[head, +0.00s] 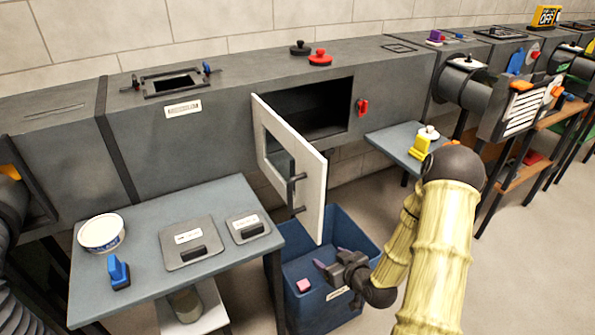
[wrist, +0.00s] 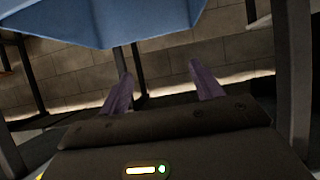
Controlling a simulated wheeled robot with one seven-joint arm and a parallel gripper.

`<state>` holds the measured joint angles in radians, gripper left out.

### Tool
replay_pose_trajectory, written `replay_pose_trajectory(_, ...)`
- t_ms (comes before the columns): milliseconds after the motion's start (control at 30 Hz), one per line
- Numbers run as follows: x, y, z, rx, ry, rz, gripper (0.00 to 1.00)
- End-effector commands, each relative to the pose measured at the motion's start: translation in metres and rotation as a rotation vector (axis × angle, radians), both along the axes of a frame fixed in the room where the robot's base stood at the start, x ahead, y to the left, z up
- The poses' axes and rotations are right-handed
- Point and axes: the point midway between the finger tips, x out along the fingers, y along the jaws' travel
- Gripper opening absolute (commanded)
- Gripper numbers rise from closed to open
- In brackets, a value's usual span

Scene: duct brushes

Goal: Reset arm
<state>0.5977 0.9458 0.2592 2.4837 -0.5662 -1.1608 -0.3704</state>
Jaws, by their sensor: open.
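My gripper (head: 330,268) is at the end of my yellow-sleeved arm, in front of the open white door and over the blue bin (head: 362,240) in the head view. In the wrist view my gripper (wrist: 162,88) shows its two purple fingers spread apart, with nothing between them. A pink block (head: 303,285) lies in the bin, left of the gripper.
The white door (head: 310,190) of the grey duct (head: 225,125) stands open, close to my gripper. A grey table (head: 150,225) at left holds a white tub, a blue-handled brush and two plates. A smaller table (head: 385,142) stands behind my arm.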

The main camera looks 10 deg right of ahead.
Motion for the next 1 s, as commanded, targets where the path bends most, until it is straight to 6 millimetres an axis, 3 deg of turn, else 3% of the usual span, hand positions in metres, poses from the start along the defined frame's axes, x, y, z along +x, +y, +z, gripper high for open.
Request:
replay_pose_trajectory(267,-0.002,0.003,0.007,-0.061,0.09,0.017,0.65)
replay_pose_trajectory(467,-0.015,0.005,0.028,-0.163,0.275,-0.001,0.65)
replay_pose_trajectory(667,-0.039,0.007,0.06,-0.224,0.447,-0.075,0.65)
replay_pose_trajectory(1000,-0.097,0.024,0.116,-0.21,0.676,-0.215,0.65)
